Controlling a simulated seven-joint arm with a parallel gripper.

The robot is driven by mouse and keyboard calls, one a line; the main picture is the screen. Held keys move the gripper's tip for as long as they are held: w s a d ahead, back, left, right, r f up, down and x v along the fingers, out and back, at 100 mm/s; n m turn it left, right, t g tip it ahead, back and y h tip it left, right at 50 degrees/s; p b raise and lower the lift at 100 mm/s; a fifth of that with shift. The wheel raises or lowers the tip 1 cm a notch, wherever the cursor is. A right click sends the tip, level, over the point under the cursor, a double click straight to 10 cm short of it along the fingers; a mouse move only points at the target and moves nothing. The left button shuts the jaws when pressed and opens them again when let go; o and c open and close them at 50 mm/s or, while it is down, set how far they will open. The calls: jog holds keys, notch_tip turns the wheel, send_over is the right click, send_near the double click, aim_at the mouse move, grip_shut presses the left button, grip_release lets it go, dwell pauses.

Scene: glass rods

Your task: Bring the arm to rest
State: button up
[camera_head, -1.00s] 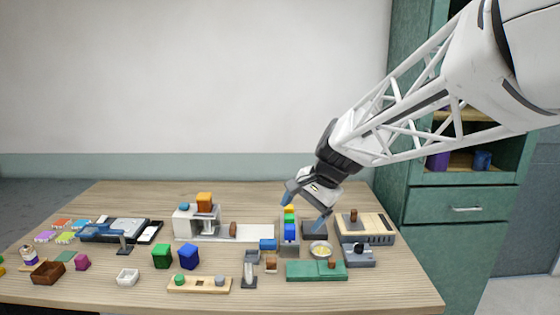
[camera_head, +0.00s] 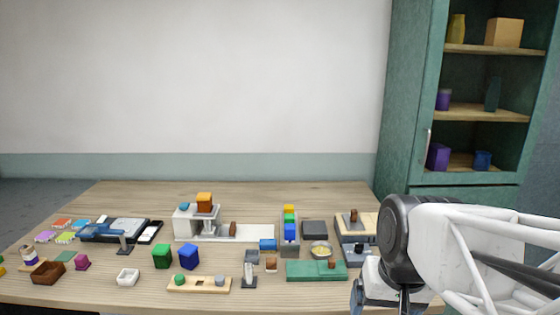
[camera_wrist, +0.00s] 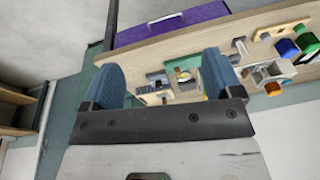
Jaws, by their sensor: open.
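My gripper is low at the right front of the table in the head view, where one blue finger (camera_head: 357,296) shows and the rest is hidden behind my wrist or cut off by the frame. In the wrist view my gripper (camera_wrist: 160,78) is open, its two blue-padded fingers wide apart. Nothing is held between them. The tabletop and small objects show beyond the fingers, apart from them.
The wooden table (camera_head: 300,190) carries many small objects. The green board (camera_head: 300,270) and the bowl (camera_head: 320,250) are nearest my arm. A stacked-block holder (camera_head: 289,232) stands behind. A green cabinet (camera_head: 405,130) with shelves stands at the right. The table's back strip is clear.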

jog(key=shift+n+h, duration=0.4)
jog(key=shift+n, duration=0.1)
jog(key=s, duration=0.1)
jog(key=s+d+f, duration=0.1)
jog(key=s, duration=0.1)
jog(key=shift+s+d+f, duration=0.3)
dwell(1.4)
